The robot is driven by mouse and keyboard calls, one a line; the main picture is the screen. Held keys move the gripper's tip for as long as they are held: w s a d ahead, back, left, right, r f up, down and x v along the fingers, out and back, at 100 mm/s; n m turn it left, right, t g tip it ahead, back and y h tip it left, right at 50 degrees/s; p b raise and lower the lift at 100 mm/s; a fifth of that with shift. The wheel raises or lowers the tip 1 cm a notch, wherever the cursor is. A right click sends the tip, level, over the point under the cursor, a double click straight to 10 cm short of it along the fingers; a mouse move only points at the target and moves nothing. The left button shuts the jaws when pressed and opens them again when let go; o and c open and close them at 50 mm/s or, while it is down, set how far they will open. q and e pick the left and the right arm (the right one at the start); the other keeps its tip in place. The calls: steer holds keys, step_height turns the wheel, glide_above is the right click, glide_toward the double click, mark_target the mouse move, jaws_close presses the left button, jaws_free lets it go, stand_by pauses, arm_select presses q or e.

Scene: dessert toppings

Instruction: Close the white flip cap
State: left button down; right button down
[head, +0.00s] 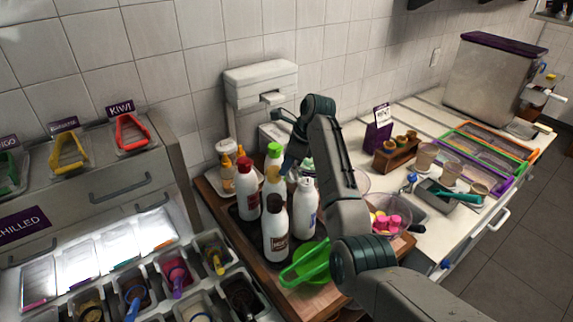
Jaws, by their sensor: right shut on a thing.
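A white bottle (305,213) with a white cap (306,184) stands upright on the wooden board, right of the other bottles. Whether its flip cap is open or shut is too small to tell. My right gripper (286,169) reaches down among the bottle tops, just left of and behind the white cap. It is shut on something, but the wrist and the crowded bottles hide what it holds. My left gripper is not in view.
A red-capped bottle (247,192) and a brown-capped bottle (276,232) crowd close by. A green scoop (306,264) and a bowl of pink pieces (388,222) stand in front and to the right. Topping tubs (213,250) fill the lower left.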

mark_target(301, 180)
steer(key=shift+d+f, duration=0.2)
steer(key=y, duration=0.1)
steer(key=d+y, duration=0.1)
steer(key=y, duration=0.1)
steer(key=shift+s+d+r+t, duration=0.2)
steer(key=shift+s+d+t, duration=0.1)
steer(key=shift+d, duration=0.1)
steer(key=shift+s+d+t+y, duration=0.15)
steer(key=shift+d+y, duration=0.3)
steer(key=shift+y, duration=0.45)
steer(key=shift+s+d+t+y, duration=0.15)
steer(key=shift+d+y, duration=0.25)
steer(key=shift+y, duration=0.5)
steer(key=shift+w, duration=0.1)
steer(key=c, duration=1.4)
jaws_free()
steer(key=shift+o, duration=0.8)
steer(key=shift+w, duration=0.25)
steer(key=shift+d+r, duration=0.1)
steer(key=shift+r, duration=0.05)
